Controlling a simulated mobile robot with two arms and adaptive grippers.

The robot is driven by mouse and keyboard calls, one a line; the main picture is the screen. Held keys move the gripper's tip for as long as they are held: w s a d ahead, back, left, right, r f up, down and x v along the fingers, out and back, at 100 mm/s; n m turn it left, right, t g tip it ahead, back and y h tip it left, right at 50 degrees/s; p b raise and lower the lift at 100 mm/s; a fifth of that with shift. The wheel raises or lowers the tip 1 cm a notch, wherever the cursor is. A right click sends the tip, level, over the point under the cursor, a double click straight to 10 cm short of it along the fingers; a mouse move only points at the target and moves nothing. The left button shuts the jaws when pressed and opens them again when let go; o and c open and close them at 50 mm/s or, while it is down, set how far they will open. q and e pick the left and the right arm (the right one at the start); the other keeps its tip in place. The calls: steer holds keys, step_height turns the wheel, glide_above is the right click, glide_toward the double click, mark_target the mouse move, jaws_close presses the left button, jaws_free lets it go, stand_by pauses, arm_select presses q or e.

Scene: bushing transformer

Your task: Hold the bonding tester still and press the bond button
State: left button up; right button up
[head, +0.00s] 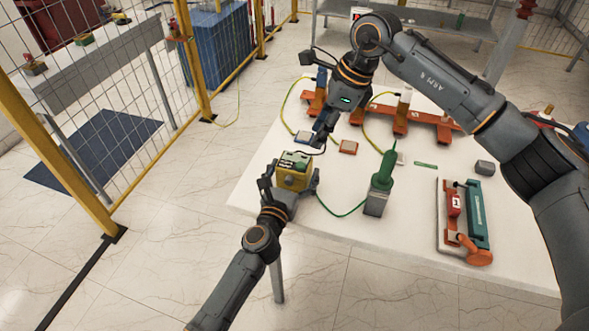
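The bonding tester (291,176) is a small yellow box with a green top, near the left edge of the white table. My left gripper (290,182) has a finger on each side of it and appears closed on its body. The tester sits upright. My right gripper (320,141) is just above and to the right of the tester, pointing down, its fingers together and apart from the tester. The bond button is too small to make out. A green probe (383,172) stands in a grey holder, with a green cable running to the tester.
An orange-red rail with posts (405,119) and yellow cables lies along the back of the white table (345,262). A red and green tool set (466,220) lies at the right. Small pads lie behind the tester. Yellow-framed mesh fencing (75,145) stands at the left.

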arm_select(q)
steer(key=c, duration=1.1)
steer(key=shift+c, duration=0.5)
arm_select(e)
jaws_close()
